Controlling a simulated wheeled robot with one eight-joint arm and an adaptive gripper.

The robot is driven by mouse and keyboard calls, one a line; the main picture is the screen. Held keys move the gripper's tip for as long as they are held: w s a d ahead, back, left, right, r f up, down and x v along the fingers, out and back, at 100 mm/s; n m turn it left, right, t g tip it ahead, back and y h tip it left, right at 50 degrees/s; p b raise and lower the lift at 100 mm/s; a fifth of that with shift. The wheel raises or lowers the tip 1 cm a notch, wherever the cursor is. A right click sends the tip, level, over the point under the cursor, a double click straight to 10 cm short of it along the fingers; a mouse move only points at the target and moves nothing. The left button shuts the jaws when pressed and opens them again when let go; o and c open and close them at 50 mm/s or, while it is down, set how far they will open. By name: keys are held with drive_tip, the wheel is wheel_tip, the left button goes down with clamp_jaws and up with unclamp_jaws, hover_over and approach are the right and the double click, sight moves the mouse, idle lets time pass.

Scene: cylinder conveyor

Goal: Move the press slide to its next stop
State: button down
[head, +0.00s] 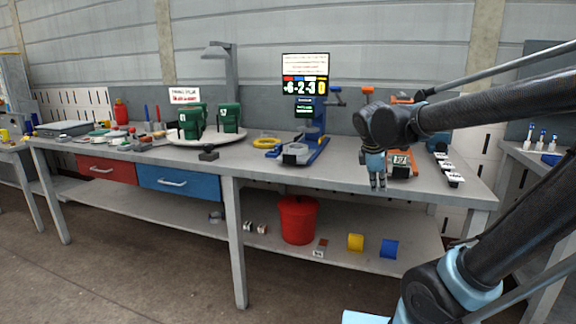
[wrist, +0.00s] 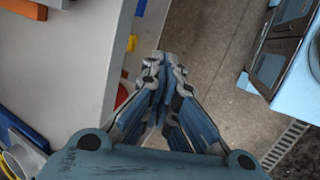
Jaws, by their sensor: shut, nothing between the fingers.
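The press stands on the grey bench (head: 345,178) right of centre in the head view, with a blue frame and a blue base rail (head: 317,150). A grey block that looks like the press slide (head: 296,152) sits at the near left part of the rail. Its exact stop cannot be told. My gripper (head: 378,184) points down at the bench's front edge, to the right of the press and apart from it. In the wrist view my gripper (wrist: 164,62) is shut and empty over the floor beside the bench. Blue parts (wrist: 20,130) show at that view's left edge.
A display (head: 305,75) reading "-6-2-3 0" stands behind the press. A round white tray with green holders (head: 229,118) is left of it. An orange-framed device (head: 402,165) is beside my gripper. A red bucket (head: 297,220) stands on the lower shelf.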

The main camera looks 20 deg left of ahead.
sight(294, 156)
drive_tip(key=w+a+r+n+t+y, duration=0.1)
drive_tip(key=w+a+r+n+t, duration=0.15)
drive_tip(key=a+n, duration=1.05)
drive_tip(key=w+a+r+n+t, duration=0.15)
drive_tip(key=a+r+n, duration=0.25)
drive_tip(key=a, duration=1.7)
drive_tip(key=shift+t, duration=0.3)
drive_tip(key=x, duration=0.7)
drive_tip(key=w+r+x, duration=0.1)
drive_tip(key=x, duration=0.3)
drive_tip(key=shift+a, duration=0.35)
drive_tip(key=shift+w+n+y, duration=0.3)
drive_tip(key=shift+w, duration=0.35)
drive_tip(key=w, duration=0.9)
drive_tip(key=shift+d, duration=0.4)
drive_tip(key=shift+s, duration=0.1)
